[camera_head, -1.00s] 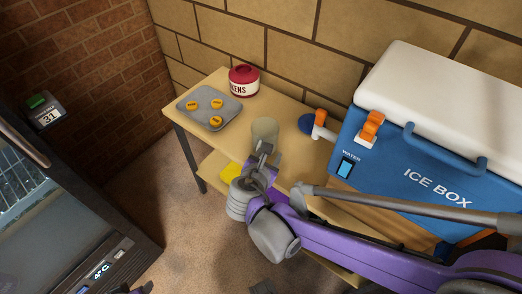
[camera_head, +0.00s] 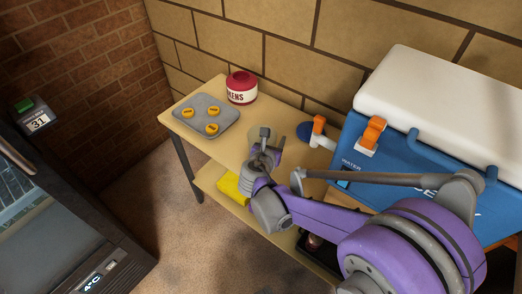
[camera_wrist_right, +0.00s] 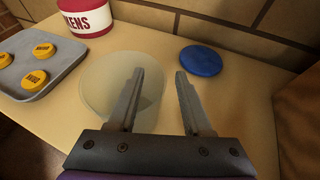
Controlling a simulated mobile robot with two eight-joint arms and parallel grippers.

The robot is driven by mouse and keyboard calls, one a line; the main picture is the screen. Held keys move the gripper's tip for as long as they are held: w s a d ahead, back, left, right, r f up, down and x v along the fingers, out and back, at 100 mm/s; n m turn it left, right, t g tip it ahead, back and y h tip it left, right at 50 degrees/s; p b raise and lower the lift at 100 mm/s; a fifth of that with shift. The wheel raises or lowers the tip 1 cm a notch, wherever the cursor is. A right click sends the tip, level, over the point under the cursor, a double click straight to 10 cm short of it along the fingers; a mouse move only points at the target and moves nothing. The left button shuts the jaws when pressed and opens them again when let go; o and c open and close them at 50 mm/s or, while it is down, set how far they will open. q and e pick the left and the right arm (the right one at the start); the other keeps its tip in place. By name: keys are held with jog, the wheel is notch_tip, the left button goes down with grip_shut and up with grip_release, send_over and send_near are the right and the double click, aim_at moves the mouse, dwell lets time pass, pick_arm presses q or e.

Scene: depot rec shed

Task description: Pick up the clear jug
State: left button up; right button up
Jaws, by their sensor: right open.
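The clear jug (camera_wrist_right: 102,88) is a pale, see-through round vessel on the wooden table, left of centre in the right wrist view. In the head view my gripper hides it or it blends with the table. My right gripper (camera_wrist_right: 160,75) is open and empty, pointing at the table. In the wrist view its left finger overlaps the jug's right part, and its right finger is clear of the jug; I cannot tell whether they touch. In the head view the right gripper (camera_head: 270,146) is over the table's front part. My left gripper is not in view.
A grey tray (camera_head: 191,126) with yellow tokens and a red-and-white pot (camera_head: 241,88) stand left of the jug. A blue disc (camera_wrist_right: 201,61) lies to its right. A blue ice box (camera_head: 378,165) with a white lid fills the right. A yellow item (camera_head: 232,187) sits below the tabletop.

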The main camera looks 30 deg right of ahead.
jog(key=shift+d, duration=0.1)
grip_shut()
dwell(1.4)
